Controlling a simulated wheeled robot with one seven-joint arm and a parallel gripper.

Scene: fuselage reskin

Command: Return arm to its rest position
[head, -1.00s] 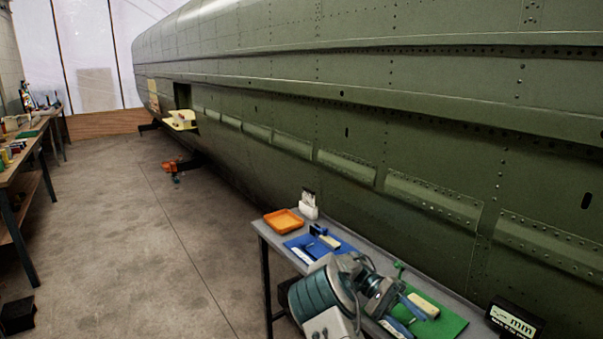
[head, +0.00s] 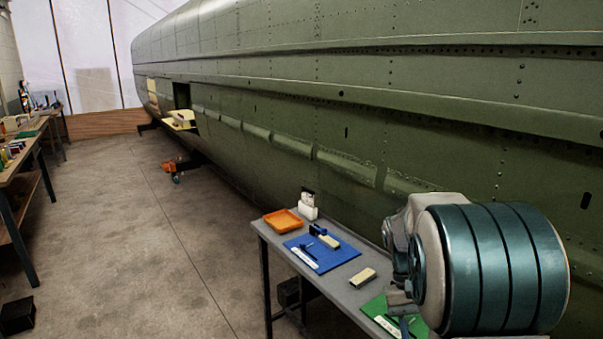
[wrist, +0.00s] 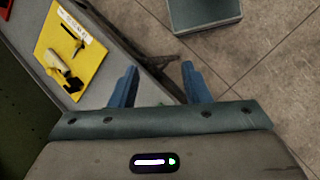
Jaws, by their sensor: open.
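My arm (head: 490,265) fills the lower right of the head view, raised in front of the grey work table (head: 345,290). My gripper's fingers are not clearly seen there. In the wrist view my gripper (wrist: 159,84) shows two blue fingers spread apart, with nothing between them. Below the fingers are a table edge, a dark table leg and bare floor. A yellow mat (wrist: 52,48) with a white label strip, a dark tool and a pale-handled tool lies to the upper left of the fingers, apart from them.
The green fuselage (head: 300,100) runs along the table's far side. The table bears an orange tray (head: 283,222), a blue mat (head: 338,261) with tools, a cream block (head: 363,277) and a partly hidden green mat (head: 376,308). Open floor (head: 130,240) lies left.

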